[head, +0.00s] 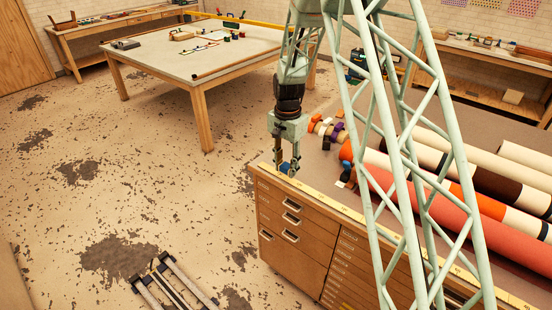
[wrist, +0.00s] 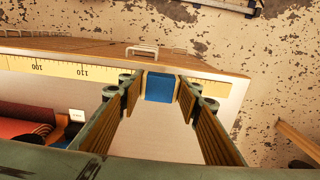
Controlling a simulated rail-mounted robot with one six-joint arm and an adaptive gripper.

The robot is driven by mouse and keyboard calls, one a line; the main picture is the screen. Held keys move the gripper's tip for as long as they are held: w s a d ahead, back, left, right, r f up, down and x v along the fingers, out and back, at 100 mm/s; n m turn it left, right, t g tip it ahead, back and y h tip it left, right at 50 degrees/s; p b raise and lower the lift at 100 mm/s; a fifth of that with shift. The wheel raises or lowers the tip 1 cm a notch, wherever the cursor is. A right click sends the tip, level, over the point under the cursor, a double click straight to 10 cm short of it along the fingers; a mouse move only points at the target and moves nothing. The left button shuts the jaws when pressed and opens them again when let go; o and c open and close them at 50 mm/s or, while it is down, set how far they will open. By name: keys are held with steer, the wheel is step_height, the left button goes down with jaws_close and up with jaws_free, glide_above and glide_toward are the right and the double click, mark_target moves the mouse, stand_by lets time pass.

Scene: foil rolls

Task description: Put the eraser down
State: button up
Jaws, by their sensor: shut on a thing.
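The eraser is a small block with a blue face (wrist: 159,87). In the wrist view it sits between the tips of my gripper's two ribbed fingers, and they touch it on both sides. In the head view my gripper (head: 287,168) points down at the near left corner of the cabinet top, with the blue eraser (head: 284,167) just visible at its tips. The fingers are shut on the eraser. I cannot tell whether the eraser touches the surface below.
The wooden drawer cabinet (head: 290,248) has a yellow ruler strip (head: 345,212) along its front edge. Several large rolls (head: 450,215) lie on its right part. Small coloured rolls (head: 328,130) lie behind my gripper. A grey-topped worktable (head: 190,55) stands farther back.

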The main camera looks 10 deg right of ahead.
steer(key=shift+w, duration=0.15)
steer(key=w, duration=0.5)
steer(key=w+f+p, duration=0.1)
steer(key=w, duration=0.4)
steer(key=w+p, duration=0.1)
steer(key=w, duration=0.4)
steer(key=shift+w+a+f, duration=0.2)
steer(key=shift+w+a, duration=0.1)
steer(key=shift+w, duration=0.05)
steer(key=shift+f, duration=0.1)
steer(key=shift+f, duration=1.7)
steer(key=shift+f, duration=0.35)
steer(key=o, duration=0.9)
steer(key=shift+f, duration=0.1)
